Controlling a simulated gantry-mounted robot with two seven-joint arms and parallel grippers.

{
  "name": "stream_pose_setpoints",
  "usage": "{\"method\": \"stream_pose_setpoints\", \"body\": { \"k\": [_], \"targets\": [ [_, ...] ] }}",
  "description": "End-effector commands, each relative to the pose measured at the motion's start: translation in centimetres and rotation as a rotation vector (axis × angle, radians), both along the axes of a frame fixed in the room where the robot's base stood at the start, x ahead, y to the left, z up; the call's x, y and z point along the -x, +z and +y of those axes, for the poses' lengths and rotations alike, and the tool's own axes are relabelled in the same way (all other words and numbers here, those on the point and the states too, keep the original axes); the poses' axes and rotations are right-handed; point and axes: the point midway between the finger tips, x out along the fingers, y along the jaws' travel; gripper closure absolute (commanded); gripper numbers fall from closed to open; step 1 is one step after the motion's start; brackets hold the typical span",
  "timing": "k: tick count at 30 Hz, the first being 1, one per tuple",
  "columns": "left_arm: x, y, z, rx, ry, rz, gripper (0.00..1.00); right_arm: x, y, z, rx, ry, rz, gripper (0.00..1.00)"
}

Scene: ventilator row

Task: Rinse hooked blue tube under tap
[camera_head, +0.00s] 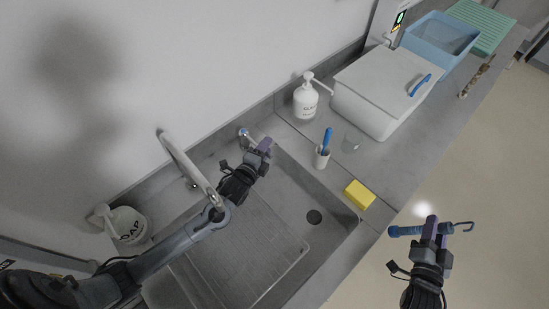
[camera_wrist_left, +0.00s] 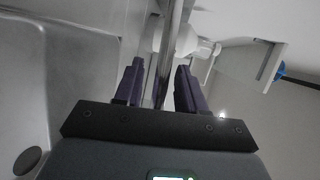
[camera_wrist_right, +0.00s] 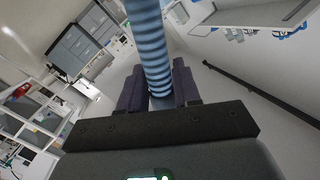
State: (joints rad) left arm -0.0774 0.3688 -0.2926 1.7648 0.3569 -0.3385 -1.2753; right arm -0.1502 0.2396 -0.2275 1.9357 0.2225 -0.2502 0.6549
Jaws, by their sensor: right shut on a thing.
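The blue tube (camera_head: 405,231) with a thin hooked end (camera_head: 463,225) is held by my right gripper (camera_head: 432,228), off the counter's front edge and above the floor. Its ribbed blue length shows between the closed fingers in the right wrist view (camera_wrist_right: 150,45). The tap spout (camera_head: 185,165) arches over the sink at left; whether water runs cannot be told. A small chrome tap handle (camera_head: 244,133) stands at the sink's back edge. My left gripper (camera_head: 264,146) is beside it, its purple fingers open with a metal bar (camera_wrist_left: 166,60) seen between them.
The sink (camera_head: 290,210) has a drain and a ribbed tray. A lidded white box (camera_head: 375,95) is behind.

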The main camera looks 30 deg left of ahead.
Motion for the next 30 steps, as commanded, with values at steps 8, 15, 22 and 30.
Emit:
{"method": "stream_pose_setpoints", "body": {
  "k": [8,15,22,30],
  "targets": [
    [4.2,0.5,-0.5,0.0,-0.002,0.002,0.6,0.0,-1.3,0.0,0.0,0.0,-0.001,1.0],
    [8.3,1.4,-0.9,0.001,-0.002,0.002,0.6,0.0,-2.2,0.0,0.0,0.0,-0.001,1.0],
    [10.5,2.1,-1.1,0.0,-0.001,0.0,0.6,0.0,-2.7,0.0,0.0,0.0,-0.001,1.0],
    [11.1,2.3,-1.1,-0.001,-0.001,0.0,0.6,0.0,-2.7,0.0,0.0,0.0,-0.001,1.0]
  ]
}}
